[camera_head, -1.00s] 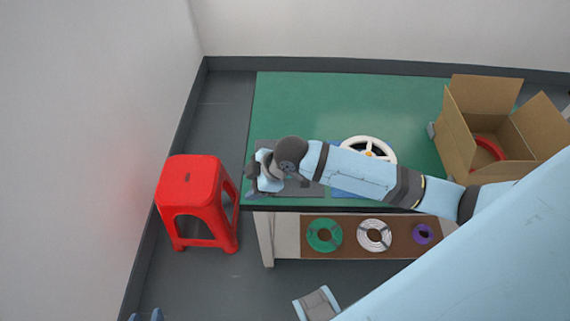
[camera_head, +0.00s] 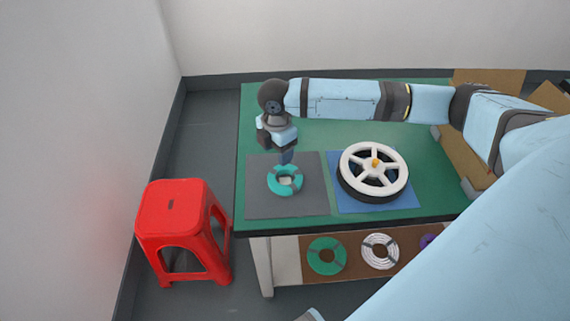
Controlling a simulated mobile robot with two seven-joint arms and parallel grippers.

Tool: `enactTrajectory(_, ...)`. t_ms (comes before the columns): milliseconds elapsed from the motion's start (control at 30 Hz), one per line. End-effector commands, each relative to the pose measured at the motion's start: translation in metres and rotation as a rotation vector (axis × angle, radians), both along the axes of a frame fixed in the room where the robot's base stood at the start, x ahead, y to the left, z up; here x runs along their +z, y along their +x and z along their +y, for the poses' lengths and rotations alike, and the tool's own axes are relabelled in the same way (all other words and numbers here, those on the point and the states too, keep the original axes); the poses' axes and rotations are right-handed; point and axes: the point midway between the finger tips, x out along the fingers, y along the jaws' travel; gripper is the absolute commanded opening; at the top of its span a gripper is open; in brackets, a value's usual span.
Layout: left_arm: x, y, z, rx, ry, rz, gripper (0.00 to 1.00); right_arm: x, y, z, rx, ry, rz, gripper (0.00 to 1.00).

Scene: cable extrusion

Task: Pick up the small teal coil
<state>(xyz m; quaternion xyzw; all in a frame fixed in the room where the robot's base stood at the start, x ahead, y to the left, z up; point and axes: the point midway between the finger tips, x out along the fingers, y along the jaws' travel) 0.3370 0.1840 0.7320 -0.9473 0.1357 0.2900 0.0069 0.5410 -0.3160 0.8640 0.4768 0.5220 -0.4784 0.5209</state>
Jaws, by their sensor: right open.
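The small teal coil (camera_head: 285,189) lies flat on a dark grey mat (camera_head: 262,204) at the left of the green table. My right gripper (camera_head: 286,160) points down just behind the coil's far edge, open, with nothing seen between its fingers. Its fingertips overlap the coil's far rim in the picture, and I cannot tell whether they touch it. My left gripper is not clearly in view; only a small light blue part shows at the bottom edge.
A white-and-black spoked reel (camera_head: 374,172) sits on a blue mat (camera_head: 402,203) right of the coil. A green coil (camera_head: 327,256) and a white coil (camera_head: 380,251) lie on a lower shelf. A red stool (camera_head: 172,222) stands left. A cardboard box is partly behind my right arm.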

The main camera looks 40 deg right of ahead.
Motion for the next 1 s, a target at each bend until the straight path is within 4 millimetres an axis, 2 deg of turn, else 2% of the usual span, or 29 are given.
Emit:
enactTrajectory(100, 0.000, 0.001, 0.002, -0.005, 0.007, -0.007, 0.43, -0.016, 0.000, 0.000, 0.000, 0.000, -0.001, 0.60)
enactTrajectory(367, -0.002, 0.001, 0.002, -0.006, 0.007, -0.008, 0.43, -0.032, 0.000, 0.000, -0.001, 0.000, -0.001, 0.60)
enactTrajectory(633, -0.009, 0.000, 0.000, -0.007, 0.007, -0.009, 0.43, -0.071, -0.001, 0.001, 0.000, 0.000, -0.001, 0.60)
enactTrajectory(867, -0.006, 0.001, -0.001, -0.007, 0.006, -0.013, 0.43, -0.075, -0.001, 0.001, 0.000, 0.000, -0.003, 0.60)
enactTrajectory(900, -0.006, 0.001, -0.001, -0.007, 0.006, -0.013, 0.43, -0.075, -0.001, 0.001, 0.000, 0.000, -0.003, 0.58)
enactTrajectory(1000, -0.006, 0.000, -0.001, -0.006, 0.006, -0.012, 0.43, -0.074, -0.001, 0.001, 0.000, 0.000, -0.003, 0.35)
